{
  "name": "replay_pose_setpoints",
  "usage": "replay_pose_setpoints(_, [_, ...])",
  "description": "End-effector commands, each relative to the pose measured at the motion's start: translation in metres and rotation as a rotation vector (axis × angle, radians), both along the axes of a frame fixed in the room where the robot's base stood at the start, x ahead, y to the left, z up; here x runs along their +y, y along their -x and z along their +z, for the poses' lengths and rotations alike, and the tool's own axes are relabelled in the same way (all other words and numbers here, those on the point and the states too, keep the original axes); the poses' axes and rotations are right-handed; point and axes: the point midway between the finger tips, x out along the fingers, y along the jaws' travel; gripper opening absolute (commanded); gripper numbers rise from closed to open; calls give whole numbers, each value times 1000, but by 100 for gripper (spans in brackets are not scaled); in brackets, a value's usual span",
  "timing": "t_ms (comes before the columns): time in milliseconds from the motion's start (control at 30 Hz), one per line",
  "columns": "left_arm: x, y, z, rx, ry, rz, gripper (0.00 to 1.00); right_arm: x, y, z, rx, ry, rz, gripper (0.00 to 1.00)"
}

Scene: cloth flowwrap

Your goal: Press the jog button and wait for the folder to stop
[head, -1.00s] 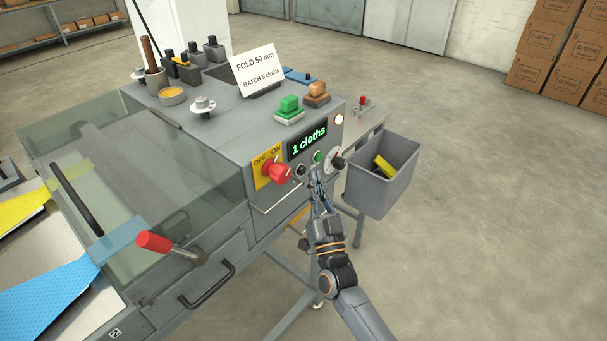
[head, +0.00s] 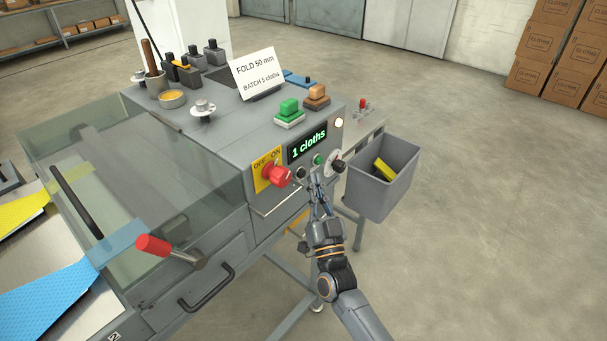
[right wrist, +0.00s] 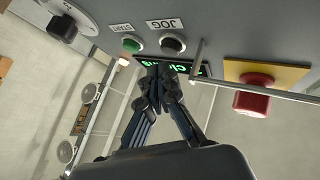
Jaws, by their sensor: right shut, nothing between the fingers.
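The folder (head: 215,130) is a grey machine with a clear cover on its left part. Its display (head: 307,148) reads "1 cloths". The black jog button (head: 300,173) is on the front panel, left of the green start button (head: 318,159); in the right wrist view the jog button (right wrist: 172,43) sits under its JOG label. My right gripper (head: 315,182) is shut and empty, its tips close in front of the panel near these buttons. In the right wrist view the fingertips (right wrist: 158,76) cover part of the display; contact with the jog button is not visible. My left gripper is out of view.
A red knob (head: 278,175) on a yellow OFF/ON plate sticks out left of the jog button. A dial (head: 337,164) and a grey bin (head: 382,178) with a yellow item are on the right. A red-handled lever (head: 154,245) is at the left front.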

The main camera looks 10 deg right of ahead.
Motion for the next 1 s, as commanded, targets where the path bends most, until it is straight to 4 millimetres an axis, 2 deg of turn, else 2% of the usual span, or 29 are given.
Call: replay_pose_setpoints(1000, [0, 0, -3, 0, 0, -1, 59, 5, -7, 0, 0, 0, 0, 0])
